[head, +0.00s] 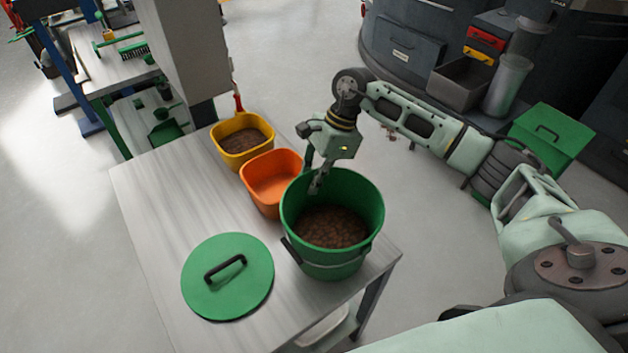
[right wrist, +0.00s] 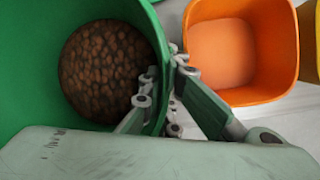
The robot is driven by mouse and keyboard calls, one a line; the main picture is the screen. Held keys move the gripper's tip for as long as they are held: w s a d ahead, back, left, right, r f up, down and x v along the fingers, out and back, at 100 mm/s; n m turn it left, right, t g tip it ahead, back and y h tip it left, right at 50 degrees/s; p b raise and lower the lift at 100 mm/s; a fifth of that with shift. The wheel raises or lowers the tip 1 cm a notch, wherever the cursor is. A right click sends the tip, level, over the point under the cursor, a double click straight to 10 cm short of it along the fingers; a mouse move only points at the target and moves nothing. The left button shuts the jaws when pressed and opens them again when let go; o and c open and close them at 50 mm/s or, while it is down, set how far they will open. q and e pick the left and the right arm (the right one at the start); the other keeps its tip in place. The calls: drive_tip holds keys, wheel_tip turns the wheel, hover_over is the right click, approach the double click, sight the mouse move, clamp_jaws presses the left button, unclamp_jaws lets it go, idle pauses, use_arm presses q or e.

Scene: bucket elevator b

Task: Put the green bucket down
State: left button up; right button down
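The green bucket (head: 353,268) is upright over the table's right corner, with brown pellets (head: 332,228) inside. I cannot tell whether its base touches the table. My right gripper (head: 318,182) is at the bucket's far rim. In the right wrist view, the right gripper (right wrist: 160,98) has one finger inside and one outside the green bucket's wall (right wrist: 30,70), shut on the rim. The bucket's dark handle hangs down at its front. My left gripper is not in view.
On the grey table (head: 160,205), an orange container (head: 262,200) stands close beside the bucket. A yellow container (head: 238,160) with brown contents is behind it. A round green lid (head: 222,295) lies front left. The table's left part is clear.

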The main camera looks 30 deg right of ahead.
drive_tip(key=c, duration=2.5)
unclamp_jaws()
drive_tip(key=shift+f, duration=0.1)
drive_tip(key=o, duration=0.5)
drive_tip(key=shift+r, duration=0.2)
drive_tip(key=shift+d+r+b, duration=0.15)
drive_tip(key=shift+r+b, duration=0.1)
drive_tip(key=shift+b, duration=0.05)
drive_tip(key=b+v, duration=0.3)
drive_tip(key=v, duration=0.8)
drive_tip(key=shift+r+b, duration=0.2)
drive_tip(key=shift+b, duration=0.15)
